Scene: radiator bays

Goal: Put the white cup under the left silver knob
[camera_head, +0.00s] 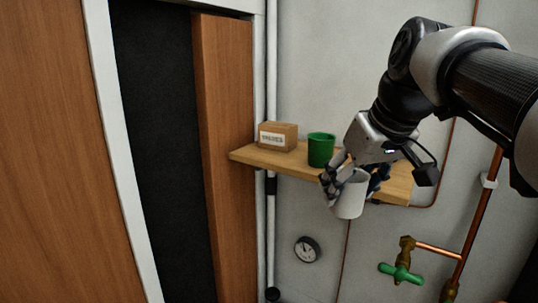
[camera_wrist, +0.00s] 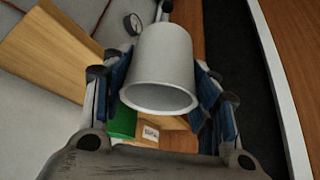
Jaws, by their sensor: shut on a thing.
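The white cup (camera_head: 349,198) is held between the fingers of my gripper (camera_head: 352,182), in front of the right part of the shelf. It looks roughly upright and slightly tilted in the head view. In the wrist view the cup (camera_wrist: 164,58) sits between the blue finger pads of my gripper (camera_wrist: 164,80), with its open mouth toward the camera. The fingers press on both of its sides. No silver knob shows in either view.
A wooden shelf (camera_head: 244,155) carries a labelled cardboard box (camera_head: 279,136) and a green cup (camera_head: 321,150). Below on the wall are a round gauge (camera_head: 307,249) and copper pipes with a green valve handle (camera_head: 401,273). A wooden door (camera_head: 228,150) stands left.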

